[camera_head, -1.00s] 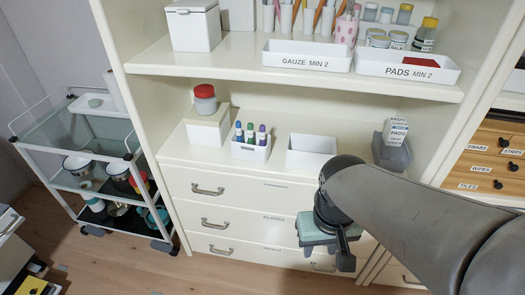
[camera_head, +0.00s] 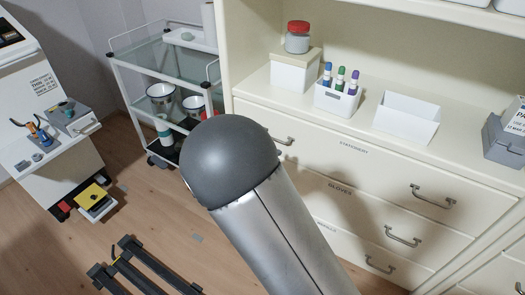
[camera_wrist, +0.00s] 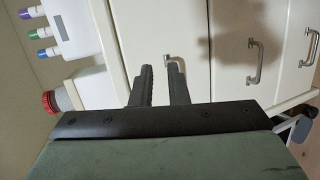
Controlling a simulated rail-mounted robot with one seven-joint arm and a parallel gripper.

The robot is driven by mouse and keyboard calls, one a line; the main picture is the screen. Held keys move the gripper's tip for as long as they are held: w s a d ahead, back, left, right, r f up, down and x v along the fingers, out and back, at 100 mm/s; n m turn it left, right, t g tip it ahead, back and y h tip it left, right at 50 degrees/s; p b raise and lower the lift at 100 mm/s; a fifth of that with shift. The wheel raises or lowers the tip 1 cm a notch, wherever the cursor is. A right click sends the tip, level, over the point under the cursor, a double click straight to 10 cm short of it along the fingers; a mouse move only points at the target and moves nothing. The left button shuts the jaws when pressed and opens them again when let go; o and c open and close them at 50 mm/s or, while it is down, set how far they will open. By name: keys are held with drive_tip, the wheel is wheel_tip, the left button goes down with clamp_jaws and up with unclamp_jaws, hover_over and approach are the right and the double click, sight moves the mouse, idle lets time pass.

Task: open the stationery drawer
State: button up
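The stationery drawer (camera_head: 345,160) is the top one of the cream cabinet, with its label near its upper edge. It looks shut. It has a left handle (camera_head: 284,141), partly beside my arm, and a right handle (camera_head: 432,197). In the wrist view, turned sideways, my gripper (camera_wrist: 160,70) is open and empty. A metal handle (camera_wrist: 168,50) shows just beyond the fingertips, in line with the gap between them; it looks like the top drawer's left handle. I cannot tell how far off it is. My gripper is hidden behind my arm in the head view.
Below are the gloves drawer (camera_head: 335,202) and a third drawer. Above stand a pen holder (camera_head: 337,100), a red-lidded jar (camera_head: 298,37) on a box and a white tray (camera_head: 407,118). A trolley (camera_head: 165,60) stands left of the cabinet. Floor in front is partly free.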

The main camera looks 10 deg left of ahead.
drive_tip(key=a+f+n+t+y, duration=0.2)
drive_tip(key=a+f+n+t, duration=0.1)
drive_tip(key=a, duration=0.5)
drive_tip(key=x, duration=0.6)
drive_tip(key=b+x, duration=0.1)
drive_tip(key=x, duration=1)
drive_tip(key=shift+w+a+f+b, duration=0.2)
drive_tip(key=shift+w+b, duration=0.1)
drive_tip(key=shift+w, duration=0.15)
clamp_jaws()
drive_tip(key=shift+s, duration=0.1)
